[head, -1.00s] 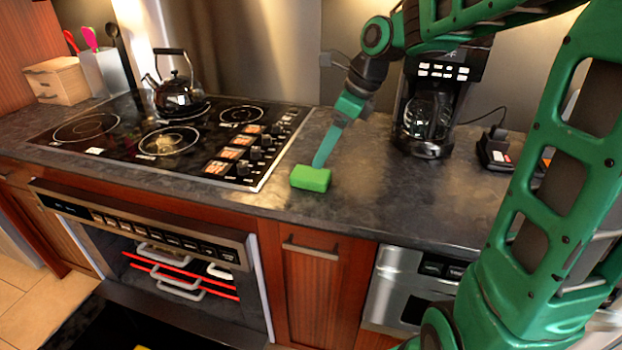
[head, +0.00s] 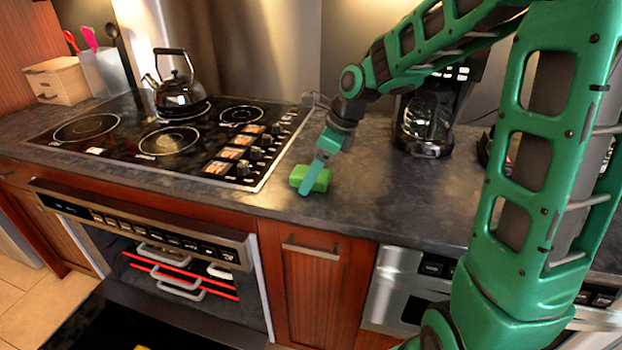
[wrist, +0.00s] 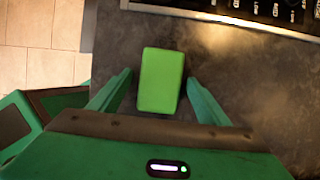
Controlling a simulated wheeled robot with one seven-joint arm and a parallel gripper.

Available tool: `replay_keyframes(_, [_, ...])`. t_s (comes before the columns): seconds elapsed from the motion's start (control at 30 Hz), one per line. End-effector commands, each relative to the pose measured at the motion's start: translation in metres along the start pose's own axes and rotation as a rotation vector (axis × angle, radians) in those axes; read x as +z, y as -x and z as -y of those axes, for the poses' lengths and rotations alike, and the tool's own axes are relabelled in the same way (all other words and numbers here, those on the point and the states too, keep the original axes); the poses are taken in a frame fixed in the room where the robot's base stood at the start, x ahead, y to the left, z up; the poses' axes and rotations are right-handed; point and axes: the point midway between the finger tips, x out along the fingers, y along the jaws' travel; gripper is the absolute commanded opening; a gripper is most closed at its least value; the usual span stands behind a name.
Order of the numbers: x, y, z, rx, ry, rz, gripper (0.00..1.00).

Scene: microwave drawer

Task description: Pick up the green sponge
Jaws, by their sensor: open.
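The green sponge (head: 298,177) lies on the dark countertop, just right of the cooktop and near the counter's front edge. In the wrist view the sponge (wrist: 161,80) is between the fingers' lines and mostly ahead of the fingertips. My gripper (head: 312,182) is low over the counter at the sponge, and one finger covers part of it in the head view. In the wrist view my gripper (wrist: 160,82) is open, with a finger on each side of the sponge and a gap visible on both sides.
The black cooktop (head: 165,138) with a kettle (head: 180,92) is to the left. A coffee maker (head: 425,125) stands behind my gripper on the right. The countertop (head: 400,200) right of the sponge is clear. An open oven or drawer (head: 175,270) is below the cooktop.

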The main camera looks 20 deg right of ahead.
Motion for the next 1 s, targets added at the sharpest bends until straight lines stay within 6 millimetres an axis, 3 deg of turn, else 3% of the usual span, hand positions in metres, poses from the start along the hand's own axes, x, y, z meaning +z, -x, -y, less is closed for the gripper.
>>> replay_keyframes(0.07, [0.0,0.0,0.0,0.0,0.0,0.0,0.7])
replay_keyframes(0.27, [0.0,0.0,0.0,0.0,0.0,0.0,0.27])
replay_keyframes(0.67, [0.002,0.004,0.0,-0.001,0.0,0.001,0.27])
replay_keyframes(1.0, [0.023,0.04,0.0,-0.002,0.005,0.002,0.27])
